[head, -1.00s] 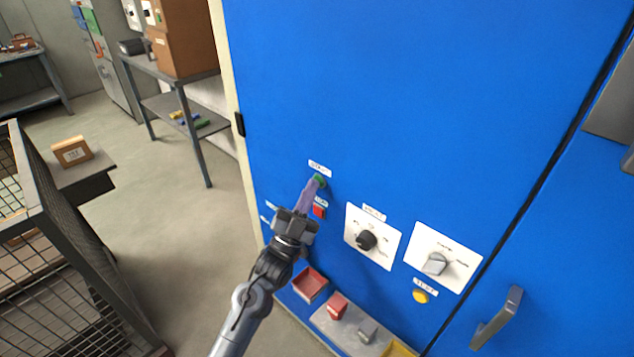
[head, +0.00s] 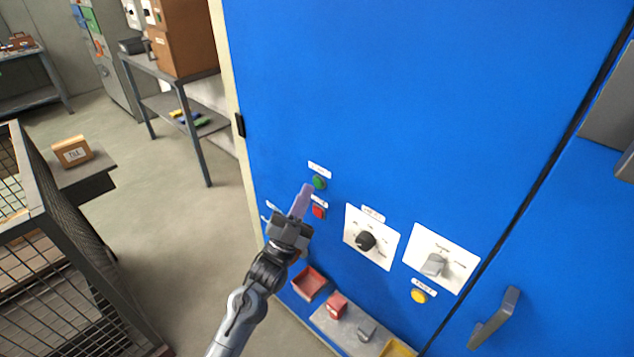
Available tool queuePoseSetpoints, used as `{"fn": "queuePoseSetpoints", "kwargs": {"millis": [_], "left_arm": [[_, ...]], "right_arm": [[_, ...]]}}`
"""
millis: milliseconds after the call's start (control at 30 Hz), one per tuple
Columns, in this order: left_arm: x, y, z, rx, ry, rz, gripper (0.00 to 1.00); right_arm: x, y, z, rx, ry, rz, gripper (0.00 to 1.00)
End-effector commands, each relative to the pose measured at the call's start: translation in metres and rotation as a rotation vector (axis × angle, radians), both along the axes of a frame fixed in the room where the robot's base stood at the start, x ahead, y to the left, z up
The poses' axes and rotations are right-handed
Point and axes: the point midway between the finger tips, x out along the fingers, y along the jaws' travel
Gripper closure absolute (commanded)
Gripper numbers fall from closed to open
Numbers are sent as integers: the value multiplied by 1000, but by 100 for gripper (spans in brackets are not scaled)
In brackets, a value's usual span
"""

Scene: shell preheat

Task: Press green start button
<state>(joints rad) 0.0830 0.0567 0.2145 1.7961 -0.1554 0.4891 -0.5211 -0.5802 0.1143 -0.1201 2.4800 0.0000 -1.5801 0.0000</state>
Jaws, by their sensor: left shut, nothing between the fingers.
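The green start button (head: 319,183) sits on the blue cabinet front (head: 420,110), under a small white label (head: 319,169). A red button (head: 318,212) sits below it. My left gripper (head: 305,190) is shut with nothing between its fingers. Whether the tips touch the panel I cannot tell. My right gripper is not in view.
Right of the buttons are a black knob (head: 366,240), a grey knob (head: 433,265) and a yellow button (head: 419,296). A door handle (head: 495,318) sticks out at lower right. Below is a ledge with a red bin (head: 310,284). A mesh cage (head: 70,270) stands left.

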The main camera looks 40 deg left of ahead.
Motion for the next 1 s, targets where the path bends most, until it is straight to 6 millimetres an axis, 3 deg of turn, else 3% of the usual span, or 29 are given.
{"fn": "queuePoseSetpoints", "kwargs": {"millis": [233,700,1000], "left_arm": [[-7,1,1,0,1,1,100],[-46,6,1,0,1,0,100],[-50,6,0,0,0,0,100]], "right_arm": [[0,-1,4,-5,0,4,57],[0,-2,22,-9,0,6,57],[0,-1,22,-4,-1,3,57]]}}
